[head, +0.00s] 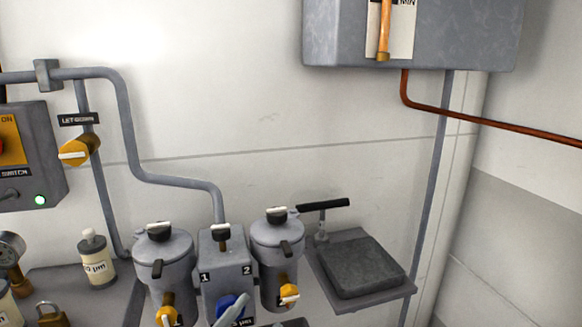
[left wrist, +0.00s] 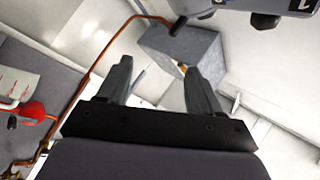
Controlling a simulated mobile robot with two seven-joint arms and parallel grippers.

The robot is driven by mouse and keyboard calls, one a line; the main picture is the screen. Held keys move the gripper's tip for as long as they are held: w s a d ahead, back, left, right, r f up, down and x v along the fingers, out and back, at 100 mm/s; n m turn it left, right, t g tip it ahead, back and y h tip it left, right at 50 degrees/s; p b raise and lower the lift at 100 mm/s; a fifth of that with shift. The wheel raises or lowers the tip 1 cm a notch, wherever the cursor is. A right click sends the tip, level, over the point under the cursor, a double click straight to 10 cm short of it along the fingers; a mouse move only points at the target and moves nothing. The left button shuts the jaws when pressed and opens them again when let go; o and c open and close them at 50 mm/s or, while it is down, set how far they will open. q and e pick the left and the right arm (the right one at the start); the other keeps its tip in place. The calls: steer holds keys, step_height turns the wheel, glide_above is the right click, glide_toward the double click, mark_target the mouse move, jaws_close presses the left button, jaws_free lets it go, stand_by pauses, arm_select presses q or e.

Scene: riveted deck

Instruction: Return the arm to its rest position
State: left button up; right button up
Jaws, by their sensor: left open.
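My left gripper (left wrist: 157,68) shows in the left wrist view with its two dark fingers spread apart. It is open and nothing is held between them. A grey box (left wrist: 178,48) shows beyond the fingers, apart from them as far as I can tell. My left arm and gripper do not clearly show in the head view. My right gripper is in neither view. In the head view two grey filter canisters (head: 164,265) (head: 277,245) flank a central block (head: 226,260) marked 1 and 2, with a blue knob (head: 230,303) on its front.
A flat shelf with a dark pad (head: 360,268) is right of the canisters. A white bottle (head: 97,262) and padlock (head: 52,315) are at left. A grey wall box (head: 440,35) hangs above. A red handle (left wrist: 30,111) is left in the wrist view. The middle wall is bare.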

arm_select(q)
steer(key=s+a+f+n+g+y, duration=0.2)
steer(key=s+a+f+n+y, duration=0.2)
steer(key=f, duration=0.4)
steer(key=s+a+f+n+g+y+p, duration=0.1)
steer(key=s+a+f+n+g+y, duration=0.1)
steer(key=s+a+f+n, duration=0.3)
steer(key=s+a+f+n+g+y, duration=0.3)
steer(key=s+f, duration=0.4)
steer(key=f, duration=0.4)
steer(key=a+n+y, duration=0.1)
steer(key=a+y, duration=0.1)
steer(key=shift+s+f+n+y, duration=0.2)
steer(key=shift+s+n+y, duration=0.1)
steer(key=shift+s, duration=0.1)
